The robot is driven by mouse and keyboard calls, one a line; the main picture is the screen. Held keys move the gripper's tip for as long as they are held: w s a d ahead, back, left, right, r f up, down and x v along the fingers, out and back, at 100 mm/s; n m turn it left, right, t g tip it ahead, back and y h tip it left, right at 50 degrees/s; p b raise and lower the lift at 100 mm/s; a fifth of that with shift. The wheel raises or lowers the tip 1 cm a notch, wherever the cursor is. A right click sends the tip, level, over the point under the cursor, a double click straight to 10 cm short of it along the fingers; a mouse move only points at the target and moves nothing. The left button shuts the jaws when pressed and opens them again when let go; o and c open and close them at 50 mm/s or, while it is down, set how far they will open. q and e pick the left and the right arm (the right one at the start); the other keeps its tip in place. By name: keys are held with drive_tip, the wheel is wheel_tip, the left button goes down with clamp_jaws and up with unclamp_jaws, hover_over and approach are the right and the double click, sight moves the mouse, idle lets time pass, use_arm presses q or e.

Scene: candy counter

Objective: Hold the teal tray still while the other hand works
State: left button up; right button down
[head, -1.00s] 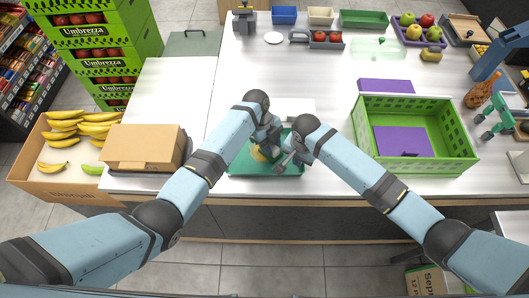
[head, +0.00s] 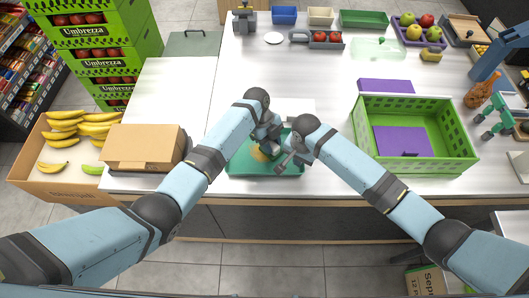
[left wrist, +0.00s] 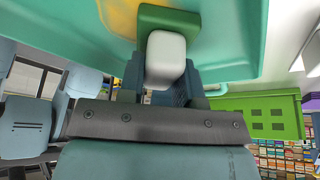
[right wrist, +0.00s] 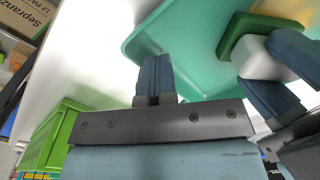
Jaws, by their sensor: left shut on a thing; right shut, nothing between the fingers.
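The teal tray (head: 250,170) lies flat at the counter's front edge, with a yellow patch (head: 262,153) on its floor. My left gripper (head: 271,148) is over the tray, shut on the white grip of a green-based block (left wrist: 165,60). The block's green base is at the tray floor beside the yellow patch; exact contact is unclear. The block also shows in the right wrist view (right wrist: 258,60). My right gripper (head: 283,164) is shut and empty at the tray's right side. Its fingertips (right wrist: 154,62) are close to the tray rim; whether they touch is unclear.
A green crate (head: 455,137) with a purple item inside stands to the right. A cardboard box (head: 143,146) is to the left. A white flat item (head: 300,108) lies behind my grippers. The middle of the counter is mostly clear.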

use_arm(q)
drive_tip(key=shift+w+a, duration=0.1)
drive_tip(key=shift+w, duration=0.35)
drive_tip(key=shift+s+f, duration=0.15)
drive_tip(key=shift+s, duration=1.5)
drive_tip(key=shift+w, duration=1.6)
drive_tip(key=shift+s, duration=1.55)
drive_tip(key=shift+w, duration=1.55)
drive_tip(key=shift+s+f, duration=0.1)
drive_tip(key=shift+s, duration=0.65)
drive_tip(key=shift+s+r, duration=0.2)
drive_tip(key=shift+s, duration=0.65)
drive_tip(key=shift+w+f, duration=0.1)
drive_tip(key=shift+w, duration=1.5)
drive_tip(key=shift+s, duration=1.55)
drive_tip(key=shift+w, duration=1.55)
drive_tip(key=shift+s+a+f, duration=0.1)
drive_tip(key=shift+s+a, duration=0.25)
drive_tip(key=shift+s, duration=0.05)
drive_tip(key=shift+s+a+r, duration=0.1)
drive_tip(key=shift+s+a, duration=0.25)
drive_tip(key=shift+s, duration=0.25)
drive_tip(key=shift+s+a+r, duration=0.1)
drive_tip(key=shift+s+a, duration=0.2)
drive_tip(key=shift+s, duration=0.3)
drive_tip(key=shift+w+d, duration=0.1)
drive_tip(key=shift+w, duration=1.5)
drive_tip(key=shift+s, duration=1.1)
